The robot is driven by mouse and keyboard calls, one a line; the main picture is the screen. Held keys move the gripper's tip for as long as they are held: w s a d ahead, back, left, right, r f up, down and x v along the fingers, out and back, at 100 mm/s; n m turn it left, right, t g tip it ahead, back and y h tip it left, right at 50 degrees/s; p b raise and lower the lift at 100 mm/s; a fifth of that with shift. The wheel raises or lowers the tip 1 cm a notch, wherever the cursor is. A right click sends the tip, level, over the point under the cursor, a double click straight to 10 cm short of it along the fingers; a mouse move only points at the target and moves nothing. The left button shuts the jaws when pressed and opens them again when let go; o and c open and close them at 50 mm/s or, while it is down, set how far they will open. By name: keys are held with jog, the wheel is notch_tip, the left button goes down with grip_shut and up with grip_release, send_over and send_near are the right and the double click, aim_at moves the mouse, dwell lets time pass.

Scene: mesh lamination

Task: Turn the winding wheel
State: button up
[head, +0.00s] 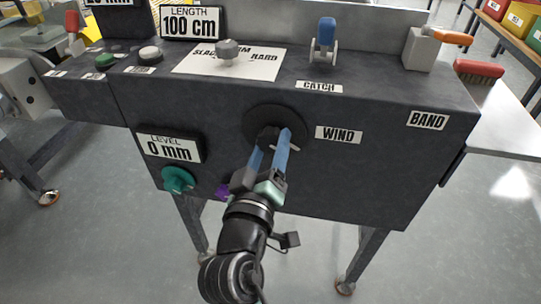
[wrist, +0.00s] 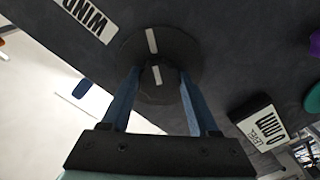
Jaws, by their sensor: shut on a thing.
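The winding wheel is a dark round knob on a dark disc (head: 262,118) on the front panel of the machine, beside the "WIND" label (head: 338,134). In the wrist view the knob (wrist: 158,88) sits between the two blue fingers, with a white mark on it and another white mark on the disc (wrist: 140,48) behind. The two marks look nearly in line. My gripper (head: 279,138) reaches up to the panel and is shut on the knob. In the head view the fingers hide part of the knob.
A "LEVEL 0 mm" display (head: 170,148) and a teal knob (head: 178,180) are left of my gripper, with a purple part (head: 222,192) close by. On top are a blue catch lever (head: 325,40), a grey knob (head: 228,50) and an orange-handled lever (head: 450,37).

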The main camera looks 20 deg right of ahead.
jog(key=m+b, duration=0.1)
jog(key=m, duration=0.1)
jog(key=m+b, duration=0.3)
jog(key=m, duration=0.1)
jog(key=shift+f+b, duration=0.25)
jog(key=shift+b, duration=0.05)
jog(key=m+b, duration=0.3)
jog(key=m, duration=0.2)
jog(key=shift+a+r, duration=0.1)
jog(key=shift+m, duration=0.3)
jog(key=o, duration=1.4)
jog(key=shift+r, duration=0.1)
jog(key=p+v, duration=0.1)
jog(key=v, duration=1.2)
jog(key=shift+w+p, duration=0.1)
jog(key=shift+p, duration=0.2)
